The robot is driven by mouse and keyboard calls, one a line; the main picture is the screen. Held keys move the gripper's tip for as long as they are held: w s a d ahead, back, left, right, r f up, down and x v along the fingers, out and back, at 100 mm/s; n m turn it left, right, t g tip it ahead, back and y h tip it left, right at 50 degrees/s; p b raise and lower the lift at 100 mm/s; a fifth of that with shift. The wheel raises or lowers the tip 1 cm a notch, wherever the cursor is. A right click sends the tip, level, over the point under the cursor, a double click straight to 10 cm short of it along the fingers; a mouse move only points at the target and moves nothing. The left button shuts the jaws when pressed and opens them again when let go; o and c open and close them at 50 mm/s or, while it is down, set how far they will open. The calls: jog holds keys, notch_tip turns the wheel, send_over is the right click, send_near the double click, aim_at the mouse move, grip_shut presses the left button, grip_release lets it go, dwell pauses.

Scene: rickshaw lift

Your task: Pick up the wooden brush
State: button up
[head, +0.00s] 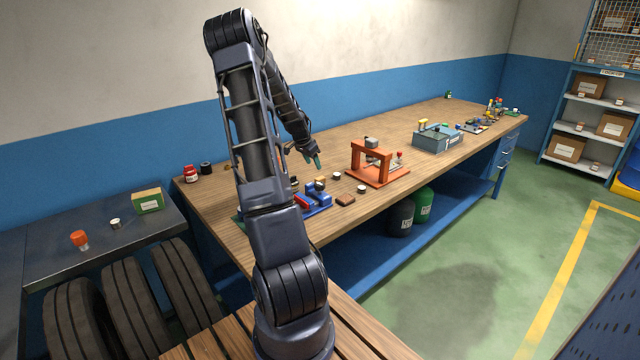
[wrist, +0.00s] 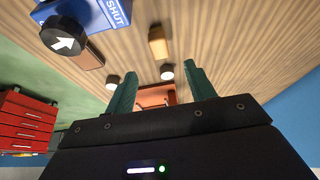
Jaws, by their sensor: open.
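Two small wooden-looking pieces lie on the workbench (head: 420,135), and I cannot tell for sure which is the wooden brush. One is a flat brown block (head: 345,200) near the front edge, partly behind a black knob in the wrist view (wrist: 90,58). The other is a tan block (head: 320,182) beside the blue device, at the top centre of the wrist view (wrist: 158,44). My gripper (head: 314,161) is above the bench with green fingers. Its fingers are apart and empty in the wrist view (wrist: 160,72).
A blue device (head: 317,203) with a black knob is close to both blocks. Two small round white-topped pieces (head: 336,175) (head: 361,188) lie nearby. An orange frame (head: 380,178) stands to the right, with a grey-blue toolbox (head: 437,141) beyond.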

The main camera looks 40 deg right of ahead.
aim_at(320, 178)
jog(key=shift+x, duration=5.5)
jog(key=shift+d+r, duration=0.1)
jog(key=c, duration=1.1)
jog(key=shift+o, duration=0.2)
